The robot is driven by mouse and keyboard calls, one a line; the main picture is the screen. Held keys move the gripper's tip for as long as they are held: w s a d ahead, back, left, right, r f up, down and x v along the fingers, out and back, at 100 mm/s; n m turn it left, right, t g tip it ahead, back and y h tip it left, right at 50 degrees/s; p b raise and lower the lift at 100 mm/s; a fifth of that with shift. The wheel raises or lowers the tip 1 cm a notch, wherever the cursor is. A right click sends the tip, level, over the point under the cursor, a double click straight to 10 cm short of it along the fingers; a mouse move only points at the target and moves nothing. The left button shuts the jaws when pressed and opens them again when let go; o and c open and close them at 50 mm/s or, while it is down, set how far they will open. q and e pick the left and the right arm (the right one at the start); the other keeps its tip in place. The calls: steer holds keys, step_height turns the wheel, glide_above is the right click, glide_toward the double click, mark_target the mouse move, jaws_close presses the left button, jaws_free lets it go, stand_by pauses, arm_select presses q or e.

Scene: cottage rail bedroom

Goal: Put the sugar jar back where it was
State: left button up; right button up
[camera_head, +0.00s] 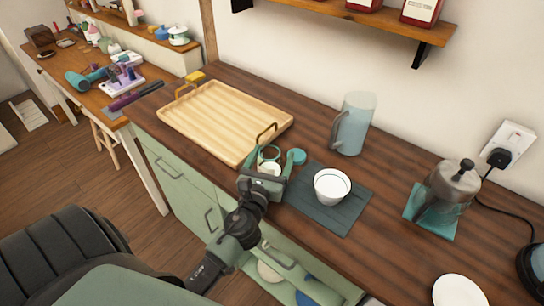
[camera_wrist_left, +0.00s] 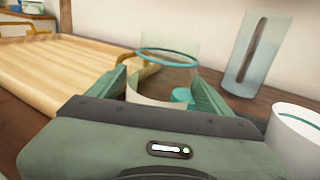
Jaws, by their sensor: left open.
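The sugar jar (camera_head: 270,153) is a clear jar with a teal rim and pale contents, standing on the counter beside the tray's near right corner. In the left wrist view the jar (camera_wrist_left: 168,54) stands upright between the fingers. My left gripper (camera_head: 270,168) is open around it; I cannot tell whether either finger touches it. Its lower part is hidden behind the gripper. A round teal lid (camera_head: 297,157) lies on the counter just behind and right of the jar, also showing in the left wrist view (camera_wrist_left: 183,96). My right gripper is not in view.
A wooden tray (camera_head: 222,113) with raised handles lies left. A glass pitcher (camera_head: 354,125) stands behind, a coffee pot (camera_head: 453,187) farther right. Bare counter lies between pitcher and pot.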

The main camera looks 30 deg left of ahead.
arm_select(q)
steer(key=shift+r, duration=0.25)
steer(key=shift+s+d+f, duration=0.1)
steer(key=shift+s+f, duration=0.1)
steer(key=shift+s, duration=0.1)
steer(key=b+v, duration=0.3)
steer(key=v, duration=0.7)
steer(key=shift+s+d, duration=0.1)
steer(key=shift+s, duration=0.25)
steer(key=shift+s+d+r, duration=0.1)
steer(key=shift+s+r, duration=0.15)
steer(key=shift+s, duration=0.1)
